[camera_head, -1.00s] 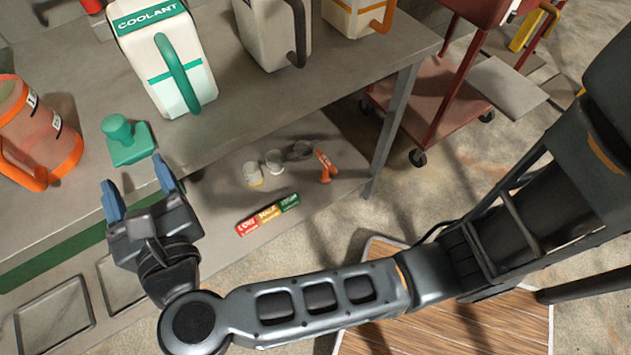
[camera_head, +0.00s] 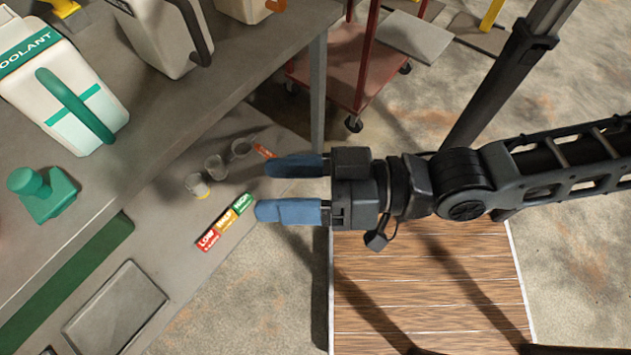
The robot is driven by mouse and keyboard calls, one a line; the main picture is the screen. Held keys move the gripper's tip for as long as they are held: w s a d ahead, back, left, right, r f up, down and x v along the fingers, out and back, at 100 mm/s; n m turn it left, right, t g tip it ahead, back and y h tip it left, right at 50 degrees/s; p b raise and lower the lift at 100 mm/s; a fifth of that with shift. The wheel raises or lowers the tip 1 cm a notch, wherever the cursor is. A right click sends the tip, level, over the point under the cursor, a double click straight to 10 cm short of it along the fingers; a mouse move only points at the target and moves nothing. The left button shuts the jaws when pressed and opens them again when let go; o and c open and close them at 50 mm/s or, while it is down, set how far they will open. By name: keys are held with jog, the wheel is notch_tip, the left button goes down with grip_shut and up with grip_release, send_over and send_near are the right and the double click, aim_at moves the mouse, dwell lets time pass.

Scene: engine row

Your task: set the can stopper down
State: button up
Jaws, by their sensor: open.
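The green can stopper (camera_head: 42,194), a square base with a round knob, stands on the grey bench top (camera_head: 150,140) at the left, below the coolant can. My gripper (camera_head: 276,188) is open, with its two blue fingers pointing left and nothing between them. It is well to the right of the stopper, apart from it, and appears over the area in front of the lower shelf. No part of the stopper is hidden by my gripper.
The white coolant can (camera_head: 65,85) and another pale can (camera_head: 165,35) stand on the bench. The lower shelf holds small cups (camera_head: 215,166) and a low/half/high colour strip (camera_head: 225,222). A red cart (camera_head: 350,65) stands behind. A wooden slatted platform (camera_head: 430,285) lies on the floor.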

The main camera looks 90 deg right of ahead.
jog(key=s+n+g, duration=0.1)
jog(key=s+n, duration=0.1)
jog(key=s+f+n+g, duration=0.1)
jog(key=s+n, duration=0.1)
jog(key=shift+d+f, duration=0.15)
